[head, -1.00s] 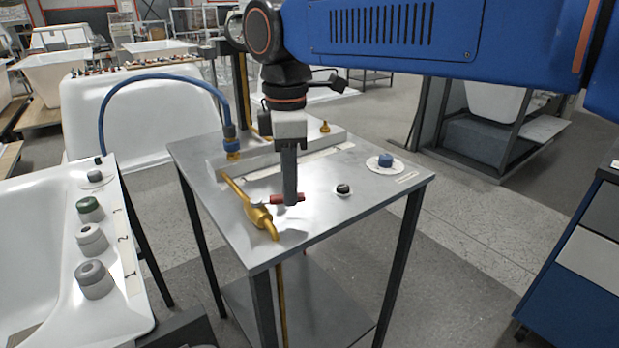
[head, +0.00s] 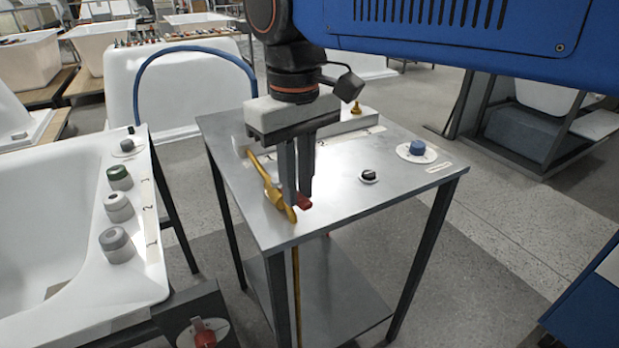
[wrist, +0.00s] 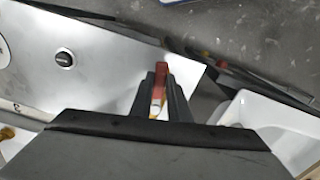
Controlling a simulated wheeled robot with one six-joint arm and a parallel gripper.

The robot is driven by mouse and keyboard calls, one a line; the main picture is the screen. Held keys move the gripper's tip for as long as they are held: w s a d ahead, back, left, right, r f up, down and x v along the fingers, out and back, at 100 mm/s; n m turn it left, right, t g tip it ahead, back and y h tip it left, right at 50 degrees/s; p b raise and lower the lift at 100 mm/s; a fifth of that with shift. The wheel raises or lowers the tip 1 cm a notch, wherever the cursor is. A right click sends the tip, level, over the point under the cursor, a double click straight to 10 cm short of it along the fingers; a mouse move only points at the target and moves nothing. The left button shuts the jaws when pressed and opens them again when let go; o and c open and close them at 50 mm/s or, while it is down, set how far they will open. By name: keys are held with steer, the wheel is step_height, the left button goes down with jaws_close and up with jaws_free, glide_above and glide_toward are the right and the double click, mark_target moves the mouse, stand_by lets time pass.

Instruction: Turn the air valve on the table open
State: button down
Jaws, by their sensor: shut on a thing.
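The air valve is a brass fitting (head: 274,193) on a pipe at the left front of the metal table (head: 340,205). Its red handle (head: 304,202) shows at my fingertips, with its end toward the table's front. My gripper (head: 297,196) points down over the valve and is shut on the red handle. In the wrist view the handle (wrist: 161,69) sticks out between the two fingers (wrist: 160,88). The fingers hide much of the handle and part of the valve body.
A blue hose (head: 190,50) arches behind. A white tub (head: 60,215) with several knobs is close on the left. A red-handled part (head: 204,334) is at the lower left.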

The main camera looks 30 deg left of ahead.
steer(key=shift+s+a+m, duration=0.25)
steer(key=shift+s+m, duration=0.25)
steer(key=shift+m, duration=0.6)
steer(key=c, duration=1.7)
jaws_free()
steer(key=shift+r, duration=0.1)
step_height(320, 180, up, 17)
steer(key=shift+r, duration=0.1)
